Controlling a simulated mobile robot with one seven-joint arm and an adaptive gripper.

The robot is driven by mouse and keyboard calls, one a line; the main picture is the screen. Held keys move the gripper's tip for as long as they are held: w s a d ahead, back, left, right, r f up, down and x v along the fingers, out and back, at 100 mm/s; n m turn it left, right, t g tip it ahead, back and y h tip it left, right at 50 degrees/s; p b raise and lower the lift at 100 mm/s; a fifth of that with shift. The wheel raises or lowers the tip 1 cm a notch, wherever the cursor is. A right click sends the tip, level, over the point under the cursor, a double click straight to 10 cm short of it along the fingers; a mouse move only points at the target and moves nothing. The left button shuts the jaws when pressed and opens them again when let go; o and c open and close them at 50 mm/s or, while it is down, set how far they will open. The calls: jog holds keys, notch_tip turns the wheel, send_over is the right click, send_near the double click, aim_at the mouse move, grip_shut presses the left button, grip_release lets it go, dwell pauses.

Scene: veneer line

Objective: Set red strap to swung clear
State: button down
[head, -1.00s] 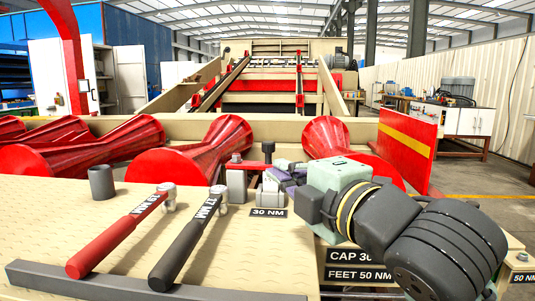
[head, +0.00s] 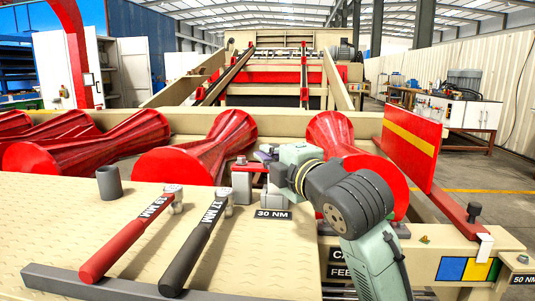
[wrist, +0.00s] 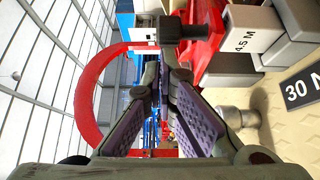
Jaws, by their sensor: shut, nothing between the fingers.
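A short red strap (head: 246,167) lies flat across the grey block above the 30 NM label in the head view, with a bolt head at its left end. My gripper (head: 266,155) is at the strap's right end, slightly above it, and hides that end. In the wrist view my gripper (wrist: 163,75) has its purple-padded fingers together at the tips, with nothing between them. A dark knob (wrist: 180,29) stands just beyond the fingertips, beside red parts. I cannot tell whether the fingers touch the knob.
A red-handled wrench (head: 128,236) and a black-handled wrench (head: 193,250) lie on the plate at left, near a dark cup (head: 109,182). Red rollers (head: 206,150) stand behind. A red bar with a black knob (head: 474,211) and a yellow-striped red panel (head: 411,140) are at right.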

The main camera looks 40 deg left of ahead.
jog(key=shift+w, duration=0.1)
dwell(0.3)
jog(key=shift+w+n+g, duration=0.2)
jog(key=shift+n+g, duration=0.2)
jog(key=shift+g, duration=0.2)
